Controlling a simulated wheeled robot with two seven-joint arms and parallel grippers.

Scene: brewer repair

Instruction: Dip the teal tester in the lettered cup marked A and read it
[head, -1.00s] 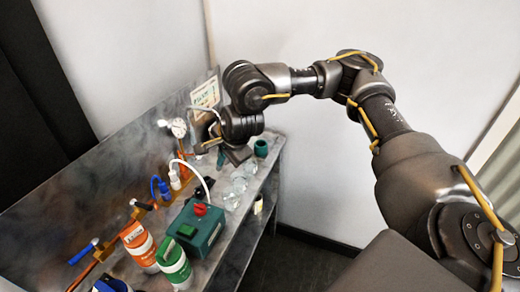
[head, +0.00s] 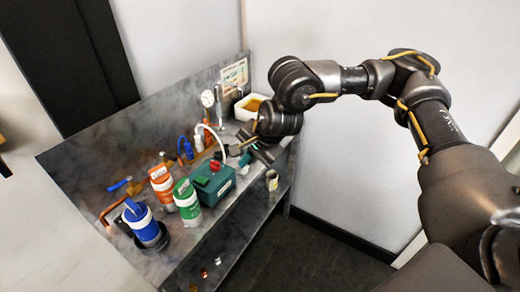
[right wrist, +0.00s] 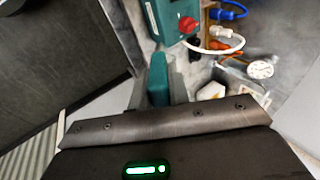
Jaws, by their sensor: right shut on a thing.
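My right gripper (head: 256,156) is over the far right end of the metal bench, its jaws partly hidden by the wrist. In the right wrist view the gripper (right wrist: 157,95) is shut on a teal block-like piece, which looks like the teal tester (right wrist: 158,75). A little teal also shows at the jaws in the head view. I cannot make out a cup marked A or any letter; the clear cups are not distinguishable now. My left gripper is not in view.
A teal box with a red knob (head: 212,182) stands left of the gripper. Green (head: 187,201), orange (head: 162,185) and blue (head: 141,222) canisters stand further left. A white bin (head: 250,106) and gauge (head: 208,98) are behind.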

